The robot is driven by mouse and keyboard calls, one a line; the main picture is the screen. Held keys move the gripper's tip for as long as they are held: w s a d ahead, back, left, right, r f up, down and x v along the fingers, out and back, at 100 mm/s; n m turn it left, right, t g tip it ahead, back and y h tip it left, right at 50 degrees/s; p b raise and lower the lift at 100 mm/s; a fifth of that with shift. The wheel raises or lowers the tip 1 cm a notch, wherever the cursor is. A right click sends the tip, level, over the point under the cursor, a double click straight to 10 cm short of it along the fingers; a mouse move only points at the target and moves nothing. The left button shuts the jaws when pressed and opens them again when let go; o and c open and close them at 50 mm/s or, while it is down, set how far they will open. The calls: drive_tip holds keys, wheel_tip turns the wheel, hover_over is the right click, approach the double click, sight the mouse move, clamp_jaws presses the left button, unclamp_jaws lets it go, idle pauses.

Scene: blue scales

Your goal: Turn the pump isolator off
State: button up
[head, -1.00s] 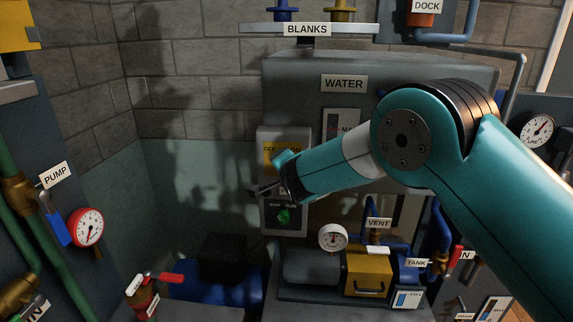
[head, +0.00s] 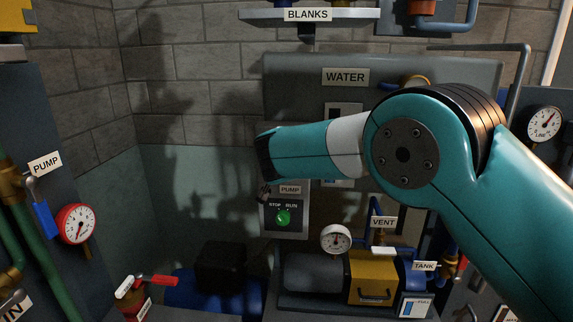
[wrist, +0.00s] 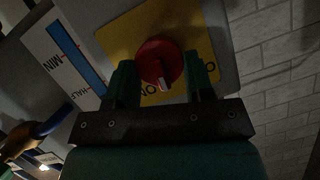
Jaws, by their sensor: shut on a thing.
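The isolator's red round knob (wrist: 160,62) sits on a yellow plate (wrist: 118,38) in the wrist view. My gripper (wrist: 158,75) has one dark green finger on each side of the knob and is shut on it. The knob's white mark points toward the bottom of the wrist picture, between partly hidden lettering on the left and right. In the head view my arm hides the knob and yellow plate. Below my arm there, the panel shows a PUMP label (head: 290,189) and a green STOP/RUN knob (head: 283,217).
A WATER cabinet (head: 440,75) stands behind my arm. A level gauge (wrist: 73,53) is beside the plate. Below are a yellow box (head: 372,278) and a white dial (head: 335,239). A red dial (head: 77,224) and red-handled valve (head: 158,280) stand left.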

drive_tip(key=n+h, duration=0.1)
drive_tip(key=n+h+p, duration=0.1)
drive_tip(key=n, duration=0.1)
drive_tip(key=shift+a+f, duration=0.1)
drive_tip(key=shift+a, duration=0.15)
drive_tip(key=n+h+p, duration=0.2)
drive_tip(key=shift+a+n, duration=0.15)
drive_tip(key=shift+n, duration=0.15)
drive_tip(key=shift+f+n+h+p, duration=0.15)
drive_tip(key=shift+n+h+p, duration=0.15)
drive_tip(key=shift+n+p, duration=0.25)
drive_tip(key=o, duration=0.9)
drive_tip(key=shift+w, duration=0.15)
drive_tip(key=shift+o, duration=0.2)
drive_tip(key=shift+s, duration=0.2)
